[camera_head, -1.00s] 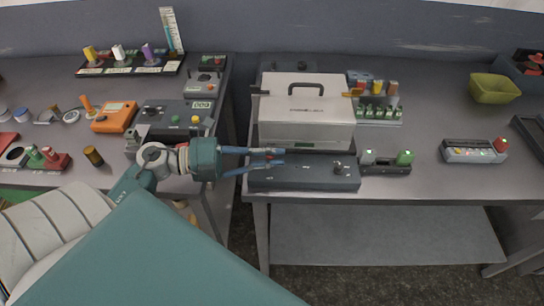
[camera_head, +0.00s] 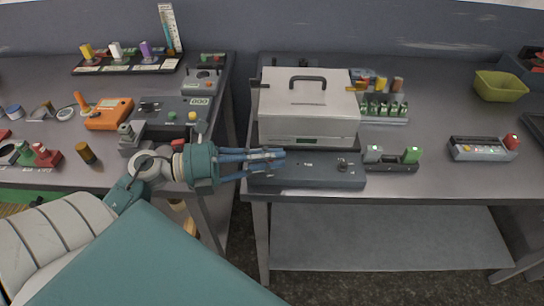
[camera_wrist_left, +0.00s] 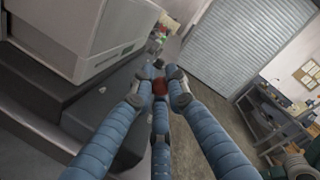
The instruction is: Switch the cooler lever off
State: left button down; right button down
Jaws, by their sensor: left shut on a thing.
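The cooler is a white box (camera_head: 305,100) with a dark handle on its lid, at the left of the right-hand table, on a dark base unit (camera_head: 325,172). A small red knob (camera_wrist_left: 160,86), apparently the lever's end, shows between the fingertips in the left wrist view; its shaft is hidden. My left gripper (camera_head: 276,158) reaches in from the left in front of the box, its blue fingers closed on the red knob. In the left wrist view its three fingers (camera_wrist_left: 158,92) converge around it. Which way the lever points is unclear. My right gripper is not in view.
A black knob (camera_head: 343,164) stands on the base unit's right. A small unit with a green block (camera_head: 412,155) is beside it. A rack of green items (camera_head: 383,108) stands behind. The left table (camera_head: 60,75) holds several devices. A gap separates the tables.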

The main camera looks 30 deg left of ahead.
pick_arm(q)
jog(key=shift+f, duration=0.1)
jog(key=c, duration=2)
grip_release()
jog(key=shift+s, duration=0.1)
jog(key=v, duration=1.2)
jog(key=shift+a, duration=0.1)
